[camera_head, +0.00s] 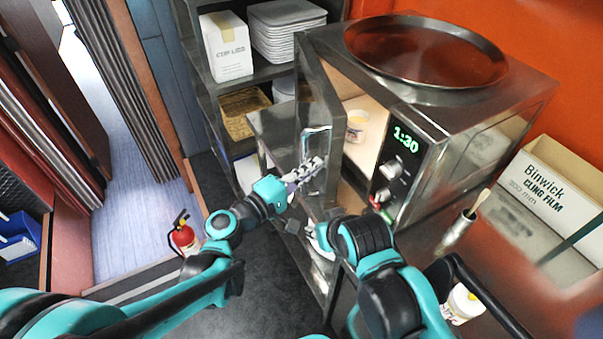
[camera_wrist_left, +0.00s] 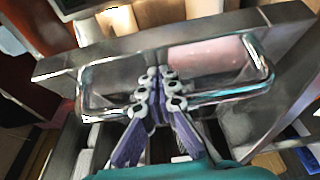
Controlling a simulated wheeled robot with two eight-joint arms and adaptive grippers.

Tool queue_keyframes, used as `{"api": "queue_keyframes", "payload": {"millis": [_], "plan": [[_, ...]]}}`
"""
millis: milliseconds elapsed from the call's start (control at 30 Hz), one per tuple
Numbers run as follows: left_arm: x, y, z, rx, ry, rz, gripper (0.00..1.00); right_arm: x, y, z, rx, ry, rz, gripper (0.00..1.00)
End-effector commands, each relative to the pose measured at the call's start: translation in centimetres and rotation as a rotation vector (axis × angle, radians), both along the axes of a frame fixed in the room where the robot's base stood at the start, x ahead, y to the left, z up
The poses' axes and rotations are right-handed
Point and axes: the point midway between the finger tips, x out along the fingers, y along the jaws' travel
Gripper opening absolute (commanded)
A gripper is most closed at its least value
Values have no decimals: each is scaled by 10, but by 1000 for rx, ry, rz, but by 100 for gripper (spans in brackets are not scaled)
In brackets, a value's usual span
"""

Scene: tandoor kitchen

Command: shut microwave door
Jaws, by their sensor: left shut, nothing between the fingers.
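The steel microwave (camera_head: 450,125) stands on the counter, its display reading 1:30. Its door (camera_head: 318,85) is open, swung out to the left of the lit cavity. A cup (camera_head: 357,126) stands inside. My left gripper (camera_head: 316,166) is shut and empty at the outer face of the door, by the door handle (camera_head: 318,130). In the left wrist view the closed fingers (camera_wrist_left: 162,76) overlap the handle (camera_wrist_left: 262,78); I cannot tell whether they touch. My right gripper (camera_head: 318,240) is mostly hidden by its arm, low in front of the counter.
A round steel tray (camera_head: 425,50) lies on top of the microwave. A cling film box (camera_head: 560,185) and a metal pot with a brush (camera_head: 457,230) are to the right. A shelf rack (camera_head: 270,72) with plates stands behind the door. A fire extinguisher (camera_head: 184,235) stands left.

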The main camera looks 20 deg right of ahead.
Motion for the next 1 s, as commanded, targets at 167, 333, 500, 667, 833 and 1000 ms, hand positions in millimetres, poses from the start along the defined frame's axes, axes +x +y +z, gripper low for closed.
{"api": "queue_keyframes", "payload": {"millis": [167, 333, 500, 667, 833, 1000], "plan": [[-2, -27, 2, -5, 2, 0, 0, 0, 0, -1, 0, 0, 0, 37], [-3, -54, 2, -4, 2, 3, 0, 0, -1, -2, -1, 1, -2, 37], [-4, -89, 2, -5, 3, 2, 0, 1, 2, -3, 4, -3, 3, 37], [-1, -117, 2, -3, 2, 5, 0, 0, 1, -5, 3, 0, 1, 37], [1, -134, 2, -4, 3, 7, 0, 1, 1, -5, 2, -2, 3, 37], [2, -141, 2, -5, 3, 9, 0, 0, 0, -5, 2, -1, 1, 37]]}}
